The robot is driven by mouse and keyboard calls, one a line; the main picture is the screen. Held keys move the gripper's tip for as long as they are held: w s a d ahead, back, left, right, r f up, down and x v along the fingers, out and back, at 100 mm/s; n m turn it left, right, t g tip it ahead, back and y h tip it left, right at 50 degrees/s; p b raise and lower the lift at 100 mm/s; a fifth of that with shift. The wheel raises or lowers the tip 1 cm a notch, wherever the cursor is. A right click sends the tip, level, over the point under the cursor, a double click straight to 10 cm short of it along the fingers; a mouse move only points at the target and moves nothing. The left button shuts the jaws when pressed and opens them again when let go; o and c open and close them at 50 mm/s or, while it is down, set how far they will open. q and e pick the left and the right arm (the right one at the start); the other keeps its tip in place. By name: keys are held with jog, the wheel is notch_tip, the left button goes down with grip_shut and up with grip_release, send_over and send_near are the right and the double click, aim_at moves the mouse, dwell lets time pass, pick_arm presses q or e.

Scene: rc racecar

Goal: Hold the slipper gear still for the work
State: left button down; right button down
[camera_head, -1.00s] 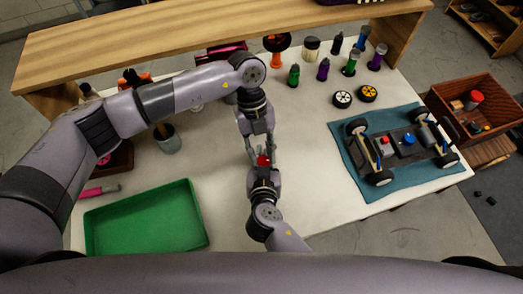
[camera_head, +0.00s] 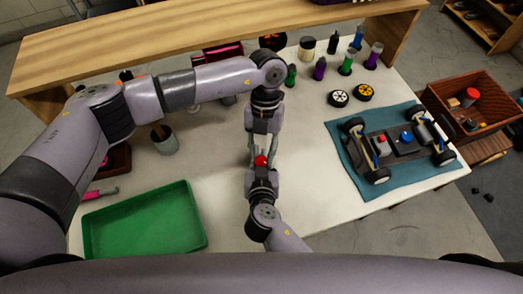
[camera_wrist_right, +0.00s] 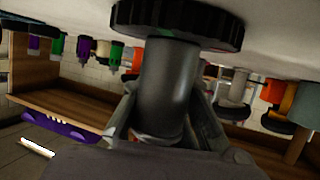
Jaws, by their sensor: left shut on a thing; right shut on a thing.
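A part with a black ridged disc (camera_wrist_right: 180,22) and a grey cylinder (camera_wrist_right: 168,90) fills the middle of the right wrist view. I take it to be the slipper gear. My right gripper (camera_wrist_right: 160,125) is shut on it, with its fingers on both sides of the cylinder. In the head view, a red piece (camera_head: 261,160) shows where my grippers meet. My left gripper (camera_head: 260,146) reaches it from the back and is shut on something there. My right gripper (camera_head: 262,172) comes from the front. The fingers hide most of the part.
The car chassis (camera_head: 398,143) lies on a blue mat (camera_head: 345,165) at the right. A green tray (camera_head: 145,222) is at the front left. Two wheels (camera_head: 350,96) and several bottles (camera_head: 347,62) stand at the back. A wooden crate (camera_head: 450,110) is beyond the right edge.

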dwell(0.4)
pick_arm(q)
jog(key=c, duration=1.3)
grip_release()
jog(key=shift+r, duration=0.1)
jog(key=v, duration=1.2)
